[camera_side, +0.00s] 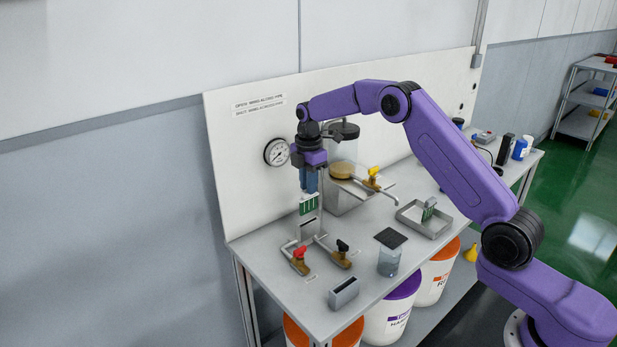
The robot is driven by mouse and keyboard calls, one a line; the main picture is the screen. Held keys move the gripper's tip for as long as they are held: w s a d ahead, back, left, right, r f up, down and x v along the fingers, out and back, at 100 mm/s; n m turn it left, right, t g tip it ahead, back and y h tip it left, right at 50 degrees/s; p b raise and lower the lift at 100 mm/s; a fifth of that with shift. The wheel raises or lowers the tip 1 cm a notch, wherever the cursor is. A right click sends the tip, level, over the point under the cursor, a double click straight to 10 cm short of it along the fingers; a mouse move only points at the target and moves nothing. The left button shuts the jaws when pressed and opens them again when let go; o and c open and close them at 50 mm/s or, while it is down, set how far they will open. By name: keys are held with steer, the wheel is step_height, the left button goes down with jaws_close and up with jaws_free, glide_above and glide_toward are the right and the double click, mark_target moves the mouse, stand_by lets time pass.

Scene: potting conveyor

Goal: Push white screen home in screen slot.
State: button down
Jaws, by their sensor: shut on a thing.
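My gripper (309,188) points straight down in front of the back panel, its blue fingers shut on an upright green piece with white stripes (308,205). I take this piece for the screen, though its face looks mostly green. Directly below it stands a grey upright holder with a dark slot (308,229), which seems to be the screen slot. The piece's lower edge is at or just above the holder's top; I cannot tell whether it has entered. The fingertips hide its upper edge.
Valves with a red handle (299,254) and a black handle (342,246) stand in front of the holder. A grey slotted block (343,293) and a glass beaker (388,262) are nearer the front. A metal tray (408,219) holds another green piece (429,208).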

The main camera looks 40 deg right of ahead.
mark_target(309, 207)
steer(key=shift+f, duration=0.9)
steer(key=shift+f, duration=3.15)
stand_by(0.6)
steer(key=c, duration=1)
jaws_free()
steer(key=shift+r, duration=8.7)
